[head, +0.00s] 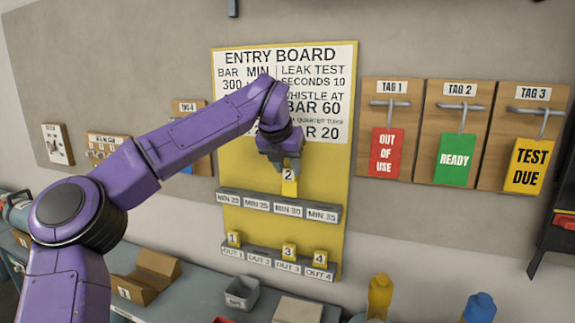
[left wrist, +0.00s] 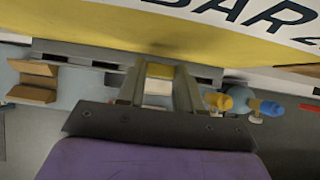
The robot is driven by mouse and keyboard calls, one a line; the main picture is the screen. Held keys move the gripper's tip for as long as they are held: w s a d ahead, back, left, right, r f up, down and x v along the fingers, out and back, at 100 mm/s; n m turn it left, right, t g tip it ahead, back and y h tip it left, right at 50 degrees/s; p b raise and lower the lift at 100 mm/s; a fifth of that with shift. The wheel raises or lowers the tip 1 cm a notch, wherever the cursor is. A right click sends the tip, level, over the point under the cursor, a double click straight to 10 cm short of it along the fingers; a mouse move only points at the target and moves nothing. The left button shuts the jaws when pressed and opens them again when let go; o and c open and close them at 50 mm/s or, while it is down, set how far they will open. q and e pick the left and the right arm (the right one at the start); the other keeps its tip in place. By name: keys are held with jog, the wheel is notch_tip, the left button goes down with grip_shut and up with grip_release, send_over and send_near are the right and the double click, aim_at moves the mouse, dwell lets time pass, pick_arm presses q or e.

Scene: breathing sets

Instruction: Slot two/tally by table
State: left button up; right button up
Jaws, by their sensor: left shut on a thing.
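The yellow tally 2 (head: 289,186) is upright in my left gripper (head: 284,165), whose jaws are shut on it. In the left wrist view the tally's yellow edge (left wrist: 160,70) shows between the fingers (left wrist: 160,88). The tally is just above the upper slot row (head: 278,207), over MIN 30; I cannot tell whether it touches. That row is marked MIN 20 to MIN 35. The lower OUT row (head: 277,262) holds tally 1 (head: 233,238), tally 3 (head: 289,250) and tally 4 (head: 319,257); OUT 2 is empty. My arm hides part of the table on the entry board (head: 332,75). My right gripper is out of view.
Three hanging tags, red (head: 386,152), green (head: 455,158) and yellow (head: 528,165), are on the wall to the right. Below the board, a bench carries a grey bin (head: 242,293) and a brown holder (head: 140,288). Yellow (head: 380,295) and blue (head: 479,308) bottles stand at front right.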

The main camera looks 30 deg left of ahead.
pick_arm(q)
jog(key=shift+f+b, duration=1.8)
jog(key=shift+f, duration=0.35)
jog(key=o, duration=1.1)
jog(key=shift+r, duration=0.15)
send_near(289, 185)
jog(key=shift+b+v, duration=0.4)
jog(key=shift+v, duration=0.8)
